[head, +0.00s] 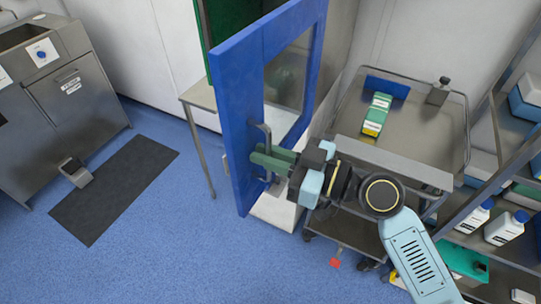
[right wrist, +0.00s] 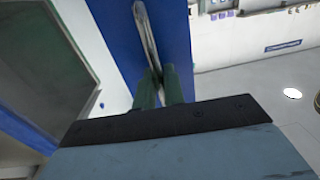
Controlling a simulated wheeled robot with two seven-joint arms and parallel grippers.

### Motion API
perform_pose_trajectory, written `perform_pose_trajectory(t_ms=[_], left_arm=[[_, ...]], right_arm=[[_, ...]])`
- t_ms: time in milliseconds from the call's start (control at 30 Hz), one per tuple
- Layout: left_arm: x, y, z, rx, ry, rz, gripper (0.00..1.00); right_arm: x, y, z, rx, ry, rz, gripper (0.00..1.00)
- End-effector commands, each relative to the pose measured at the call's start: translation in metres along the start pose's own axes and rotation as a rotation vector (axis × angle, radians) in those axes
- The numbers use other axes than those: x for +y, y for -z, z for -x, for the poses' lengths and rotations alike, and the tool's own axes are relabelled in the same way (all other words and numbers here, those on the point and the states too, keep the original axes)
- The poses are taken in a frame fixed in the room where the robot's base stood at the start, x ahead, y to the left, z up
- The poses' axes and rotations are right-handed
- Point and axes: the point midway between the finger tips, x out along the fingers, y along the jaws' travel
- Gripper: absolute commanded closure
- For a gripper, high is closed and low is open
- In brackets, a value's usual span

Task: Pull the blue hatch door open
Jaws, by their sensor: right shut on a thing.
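The blue hatch door (head: 236,110) with a window pane stands upright in the middle of the head view, at an angle to the wall behind it. Its metal bar handle (head: 267,133) is on the face toward my right arm. My right gripper (head: 266,159) is shut on the lower part of this handle, its green fingers on either side of the bar. In the right wrist view, the handle (right wrist: 146,35) runs down between the two fingers (right wrist: 159,88), against the blue door (right wrist: 175,35). My left gripper is not in view.
A steel cart (head: 420,122) with a green and yellow box (head: 376,115) stands to the door's right. Shelves with white bottles (head: 505,228) are at the far right. A steel bin cabinet (head: 75,95) and dark mat (head: 115,190) lie left. The blue floor (head: 170,250) between is clear.

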Motion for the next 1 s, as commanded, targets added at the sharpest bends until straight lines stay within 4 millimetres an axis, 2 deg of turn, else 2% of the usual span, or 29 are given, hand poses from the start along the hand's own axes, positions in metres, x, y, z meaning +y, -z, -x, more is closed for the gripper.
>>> perform_pose_trajectory(t_ms=[200,233,333,767,867,1000], left_arm=[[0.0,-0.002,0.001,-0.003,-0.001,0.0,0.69],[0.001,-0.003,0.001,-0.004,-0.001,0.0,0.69],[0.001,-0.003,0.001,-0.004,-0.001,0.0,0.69],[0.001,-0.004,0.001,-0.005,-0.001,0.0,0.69],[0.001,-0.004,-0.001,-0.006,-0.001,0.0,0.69],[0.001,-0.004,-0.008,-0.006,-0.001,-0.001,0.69]], right_arm=[[0.001,0.002,0.0,0.003,-0.002,0.001,1.0],[0.001,0.002,0.001,0.003,-0.003,0.001,0.88],[0.001,0.002,0.001,0.002,-0.004,0.001,0.75],[0.001,0.0,0.002,-0.001,-0.004,0.0,0.75],[0.001,-0.001,0.008,-0.003,-0.005,0.001,0.75],[0.001,-0.003,0.028,-0.004,-0.005,0.003,0.75]])
